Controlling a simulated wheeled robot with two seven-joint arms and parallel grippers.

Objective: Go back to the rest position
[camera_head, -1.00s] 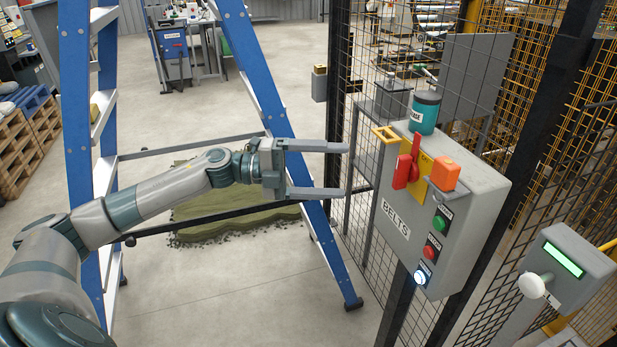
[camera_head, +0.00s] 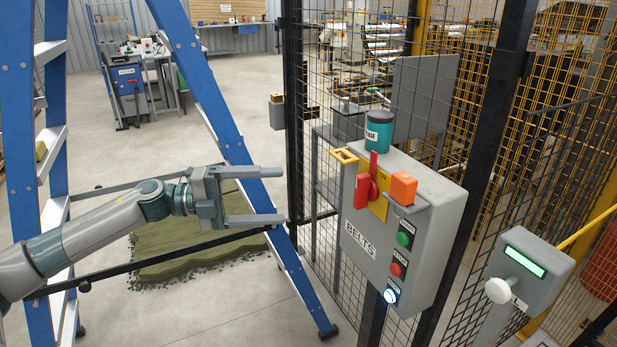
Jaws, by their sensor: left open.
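My left gripper (camera_head: 268,197) is open and empty. Its two fingers point right, in front of the blue ladder leg and to the left of the grey control box labelled BELTS (camera_head: 405,225). A clear gap lies between the fingertips and the box. The box carries a red switch handle (camera_head: 364,190) on a yellow plate, an orange block (camera_head: 403,188), and green, red and lit white buttons. A teal tin (camera_head: 378,132) stands on top of the box. My right gripper is not in view.
A black mesh fence (camera_head: 310,120) runs behind the box. A grey post unit with a green display (camera_head: 530,265) stands at the lower right. Open floor lies at the back left.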

